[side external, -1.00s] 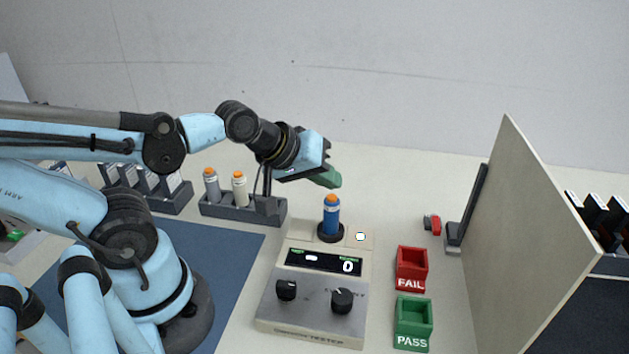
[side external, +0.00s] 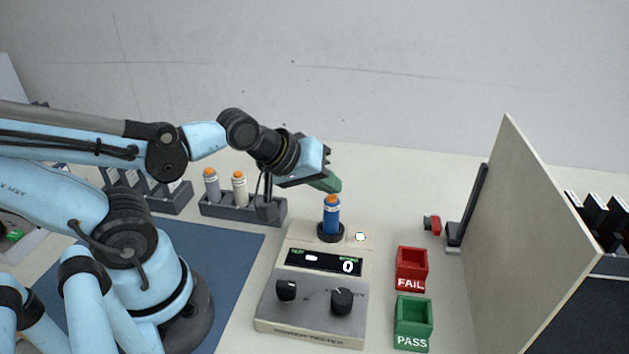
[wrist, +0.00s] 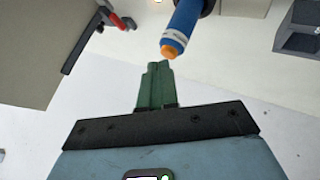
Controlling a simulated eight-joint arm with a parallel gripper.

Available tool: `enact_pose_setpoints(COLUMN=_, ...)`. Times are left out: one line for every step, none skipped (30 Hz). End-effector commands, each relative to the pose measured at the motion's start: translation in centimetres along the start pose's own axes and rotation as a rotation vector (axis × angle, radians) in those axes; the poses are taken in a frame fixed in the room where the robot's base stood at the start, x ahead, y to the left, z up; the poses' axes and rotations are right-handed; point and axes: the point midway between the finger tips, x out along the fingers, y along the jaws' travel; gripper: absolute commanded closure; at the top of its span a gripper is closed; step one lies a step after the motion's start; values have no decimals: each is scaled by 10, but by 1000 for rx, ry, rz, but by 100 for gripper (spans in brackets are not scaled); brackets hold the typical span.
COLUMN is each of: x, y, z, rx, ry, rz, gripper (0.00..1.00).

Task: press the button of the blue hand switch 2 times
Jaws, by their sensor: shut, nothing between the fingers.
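The blue hand switch (side external: 332,217) stands upright in a dark round socket (side external: 331,234) at the back of the tester (side external: 312,300). Its orange button (side external: 332,198) is on top. My gripper (side external: 334,184) is shut and empty, with green fingers tilted down just above the button. In the wrist view, the fingertips (wrist: 158,66) lie close to the orange button (wrist: 170,51) of the blue switch (wrist: 183,20). I cannot tell whether they touch it. The tester display (side external: 324,262) reads 0.
A rack (side external: 225,210) with a grey and a white switch stands to the left. A red FAIL bin (side external: 411,283) and a green PASS bin (side external: 413,340) stand right of the tester. An upright panel (side external: 515,240) stands farther right.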

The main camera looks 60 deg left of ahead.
Motion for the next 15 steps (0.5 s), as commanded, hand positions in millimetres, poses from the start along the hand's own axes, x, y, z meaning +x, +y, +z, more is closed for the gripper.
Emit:
enact_pose_setpoints(x=0, y=0, z=0, rx=0, ry=0, rz=0, gripper=100)
enact_pose_setpoints(x=1, y=0, z=0, rx=0, ry=0, rz=0, gripper=100)
enact_pose_setpoints(x=1, y=-1, z=1, rx=0, ry=0, rz=0, gripper=100)
enact_pose_setpoints(x=1, y=-1, z=1, rx=0, ry=0, rz=0, gripper=100)
enact_pose_setpoints(x=2, y=-1, z=1, rx=0, ry=0, rz=0, gripper=100)
enact_pose_setpoints(x=2, y=-1, z=1, rx=0, ry=0, rz=0, gripper=100)
enact_pose_setpoints(x=2, y=-1, z=1, rx=0, ry=0, rz=0, gripper=100)
enact_pose_setpoints(x=2, y=-2, z=2, rx=0, ry=0, rz=0, gripper=100)
enact_pose_setpoints(x=3, y=-2, z=2, rx=0, ry=0, rz=0, gripper=100)
enact_pose_setpoints(x=3, y=-2, z=2, rx=0, ry=0, rz=0, gripper=100)
enact_pose_setpoints(x=3, y=-2, z=2, rx=0, ry=0, rz=0, gripper=100)
enact_pose_setpoints(x=3, y=-2, z=2, rx=0, ry=0, rz=0, gripper=100)
enact_pose_setpoints(x=4, y=-3, z=3, rx=0, ry=0, rz=0, gripper=100)
enact_pose_setpoints(x=4, y=-3, z=3, rx=0, ry=0, rz=0, gripper=100)
enact_pose_setpoints(x=4, y=-3, z=3, rx=0, ry=0, rz=0, gripper=100)
